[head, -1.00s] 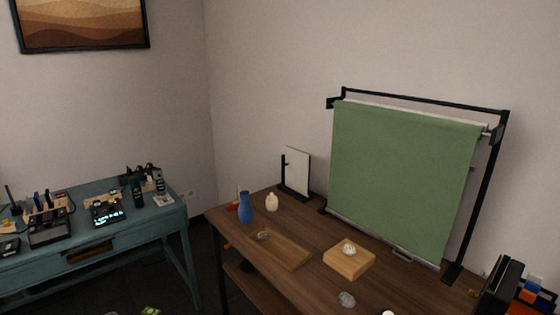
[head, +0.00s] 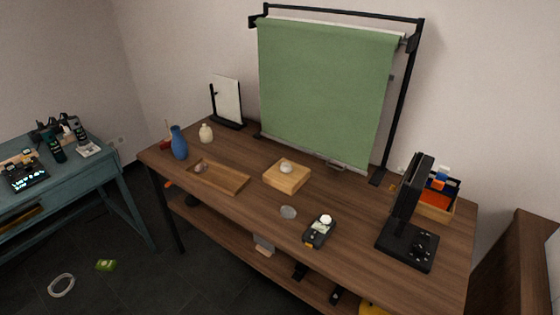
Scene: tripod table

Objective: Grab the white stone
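Several stone-like items are on the brown wooden table (head: 335,190). A whitish rounded stone (head: 286,167) sits on top of a light wooden block (head: 287,180) near the table's middle. A white round object (head: 326,219) rests on a small dark handheld device (head: 319,235) toward the front edge. A grey stone (head: 288,212) lies on the bare tabletop between them. A small greyish stone (head: 200,168) is at the left end of a wooden tray (head: 232,180). I cannot tell for sure which one is the white stone. Neither of my grippers is in view.
A green backdrop (head: 325,95) on a black stand rises at the back. A blue vase (head: 179,143) and a cream bottle (head: 206,134) stand at the left. A black upright device (head: 405,215) and an organizer box (head: 436,197) stand at the right. A cable (head: 61,285) lies on the floor.

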